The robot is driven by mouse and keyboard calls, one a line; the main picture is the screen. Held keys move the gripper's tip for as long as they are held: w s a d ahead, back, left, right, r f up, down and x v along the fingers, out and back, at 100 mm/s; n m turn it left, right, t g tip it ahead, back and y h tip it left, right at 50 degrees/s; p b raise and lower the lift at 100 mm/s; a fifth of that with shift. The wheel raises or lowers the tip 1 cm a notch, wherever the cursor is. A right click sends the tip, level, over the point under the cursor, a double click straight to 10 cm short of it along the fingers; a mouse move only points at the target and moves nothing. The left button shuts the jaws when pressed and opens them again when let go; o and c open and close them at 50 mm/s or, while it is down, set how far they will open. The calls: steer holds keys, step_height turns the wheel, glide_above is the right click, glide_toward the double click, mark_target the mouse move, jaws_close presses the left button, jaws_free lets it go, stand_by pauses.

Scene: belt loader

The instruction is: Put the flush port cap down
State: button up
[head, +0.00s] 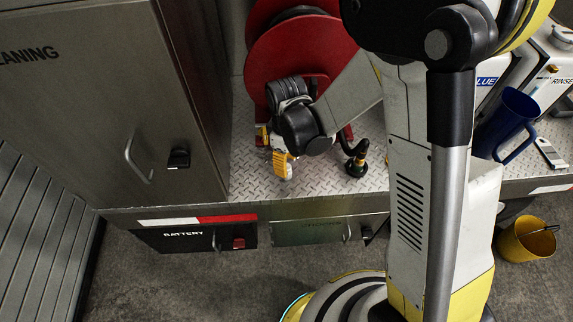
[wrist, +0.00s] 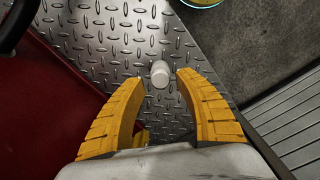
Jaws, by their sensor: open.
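The flush port cap (wrist: 160,72), a small white cylinder, shows in the wrist view on the diamond-plate deck (wrist: 110,45). It appears to stand upright there. My gripper (wrist: 162,78) has its two yellow fingers spread, with the cap between the fingertips and a gap on both sides. In the head view my gripper (head: 283,164) points down at the deck, in front of the red hose reel. The cap is hard to make out there, largely hidden by the fingers.
A red hose reel (head: 296,50) stands behind my gripper. A black hose nozzle (head: 356,160) is on the deck to the right. A steel cabinet (head: 95,90) stands to the left. A blue jug (head: 506,122) is farther right, and a yellow bucket (head: 527,240) is on the floor.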

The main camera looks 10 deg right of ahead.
step_height(320, 180, up, 10)
steer(key=p, duration=0.2)
steer(key=s+d+r+m+t, duration=0.7)
steer(key=s+d+r+m, duration=0.4)
steer(key=d+r, duration=0.2)
step_height(320, 180, up, 2)
steer(key=shift+d+r+m, duration=0.1)
steer(key=shift+d+m, duration=0.1)
steer(key=shift+m, duration=0.2)
stand_by(0.4)
